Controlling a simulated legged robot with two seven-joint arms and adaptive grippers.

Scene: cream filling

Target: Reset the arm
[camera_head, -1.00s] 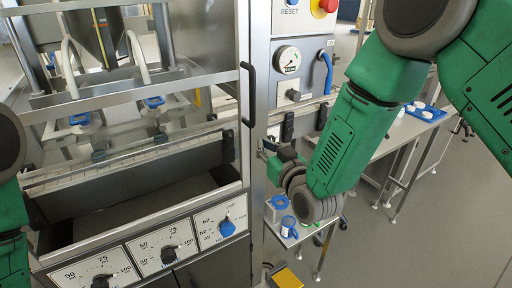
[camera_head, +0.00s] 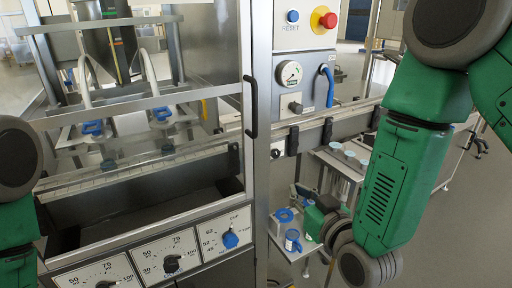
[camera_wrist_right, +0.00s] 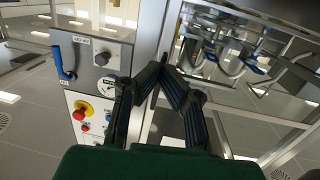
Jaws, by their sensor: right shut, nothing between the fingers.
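My right arm (camera_head: 395,190) is green with dark joints and hangs down on the right of the head view. Its gripper (camera_head: 304,192) points toward the machine, just right of the steel post. In the right wrist view the two black fingers of the gripper (camera_wrist_right: 161,66) meet at their tips, with nothing between them. They appear in front of the machine's post and door frame; whether they touch it I cannot tell. My left arm (camera_head: 18,190) shows only at the left edge of the head view, and its gripper is outside the picture.
The filling machine has a black door handle (camera_head: 251,107), a red emergency button (camera_head: 328,20), a gauge (camera_head: 291,73) and a blue dial (camera_head: 230,240). A blue-and-white container (camera_head: 292,241) stands on a small table below my right gripper. Open floor shows at the right.

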